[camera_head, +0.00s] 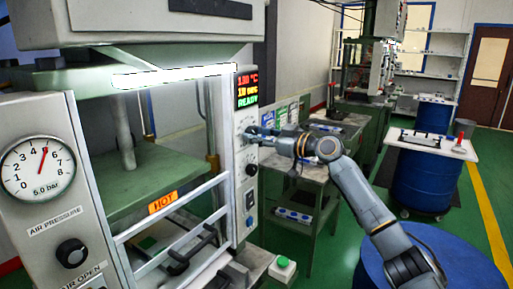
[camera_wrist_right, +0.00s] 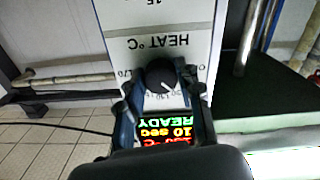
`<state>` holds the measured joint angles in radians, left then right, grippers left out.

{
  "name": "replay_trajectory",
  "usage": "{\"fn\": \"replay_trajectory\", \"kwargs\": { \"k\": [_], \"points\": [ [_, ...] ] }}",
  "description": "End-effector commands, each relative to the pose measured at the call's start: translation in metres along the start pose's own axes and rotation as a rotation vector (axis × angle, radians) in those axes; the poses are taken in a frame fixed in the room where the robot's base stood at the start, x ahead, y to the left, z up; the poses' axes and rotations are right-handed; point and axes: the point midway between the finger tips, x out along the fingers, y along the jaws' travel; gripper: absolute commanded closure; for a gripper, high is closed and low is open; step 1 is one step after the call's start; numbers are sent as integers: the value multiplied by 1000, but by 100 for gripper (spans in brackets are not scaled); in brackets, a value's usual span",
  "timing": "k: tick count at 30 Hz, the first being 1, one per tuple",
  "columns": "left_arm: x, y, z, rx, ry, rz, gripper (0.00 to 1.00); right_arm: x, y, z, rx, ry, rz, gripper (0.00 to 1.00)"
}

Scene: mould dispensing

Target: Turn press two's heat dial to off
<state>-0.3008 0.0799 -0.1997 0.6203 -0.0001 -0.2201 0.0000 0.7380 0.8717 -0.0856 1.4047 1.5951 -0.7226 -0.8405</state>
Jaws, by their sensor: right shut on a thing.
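The press's heat dial (camera_wrist_right: 160,74) is a black round knob with a white mark. My right gripper (camera_head: 252,134) reaches the panel just below the lit display (camera_head: 246,89). In the right wrist view its fingers (camera_wrist_right: 158,86) are shut on the dial from both sides. The dial's white mark points to the lower right there. In the head view the gripper hides the dial. The display reads "READY" in green. My left gripper is not in view.
Another black knob (camera_head: 251,170) lies lower on the panel. An orange "HOT" sign (camera_head: 162,202) marks the press's green platen, behind a white guard rail. A pressure gauge (camera_head: 38,168) is at left. A green button (camera_head: 283,262) stands below. Blue drums (camera_head: 417,180) stand at right.

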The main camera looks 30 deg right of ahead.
Motion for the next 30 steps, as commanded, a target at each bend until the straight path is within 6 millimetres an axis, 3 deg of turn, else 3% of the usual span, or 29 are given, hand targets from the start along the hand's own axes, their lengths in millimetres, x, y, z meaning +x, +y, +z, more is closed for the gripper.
{"fn": "replay_trajectory", "kwargs": {
  "k": [1, 3, 12, 30],
  "points": [
    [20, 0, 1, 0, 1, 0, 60, 0, -1, 7, -39, 7, 2, 97],
    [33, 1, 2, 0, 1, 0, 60, 0, -1, 7, -102, 7, 2, 97],
    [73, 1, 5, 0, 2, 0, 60, 0, 0, 4, -386, 4, 2, 97],
    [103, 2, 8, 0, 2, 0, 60, 0, 1, 0, -792, 2, 0, 97]
  ]
}}
